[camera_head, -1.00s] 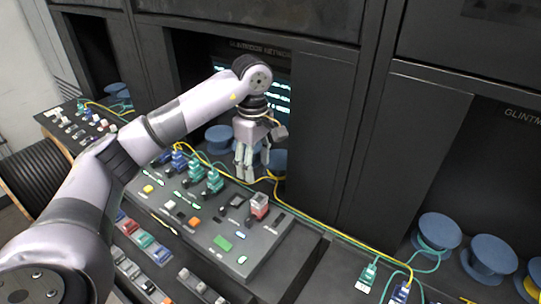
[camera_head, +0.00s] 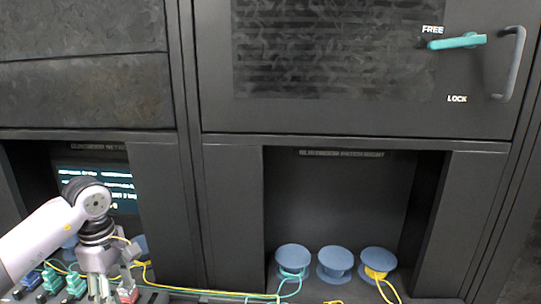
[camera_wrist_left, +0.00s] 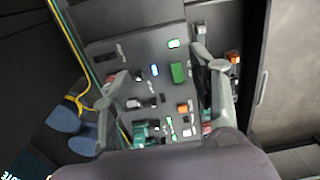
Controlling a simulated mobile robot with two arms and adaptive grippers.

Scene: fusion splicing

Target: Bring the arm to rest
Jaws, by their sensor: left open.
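My left arm (camera_head: 38,240) comes in from the lower left in the head view. Its gripper (camera_head: 102,290) hangs fingers down above the control console, in front of a lit screen (camera_head: 105,185). The fingertips are near or past the lower picture edge. In the left wrist view the gripper (camera_wrist_left: 140,48) has its two fingers spread wide, with nothing held between them. Behind and between them lies the console panel (camera_wrist_left: 125,42) with a green button (camera_wrist_left: 178,72) and several small switches. My right gripper is in neither view.
Teal connectors (camera_head: 52,280) stand on the console close left of the gripper. A yellow cable (camera_wrist_left: 76,104) runs beside blue spools (camera_wrist_left: 62,118). Blue spools (camera_head: 335,262) sit in the right bay. Above is a cabinet door with a teal lever (camera_head: 458,41) and a handle (camera_head: 510,62).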

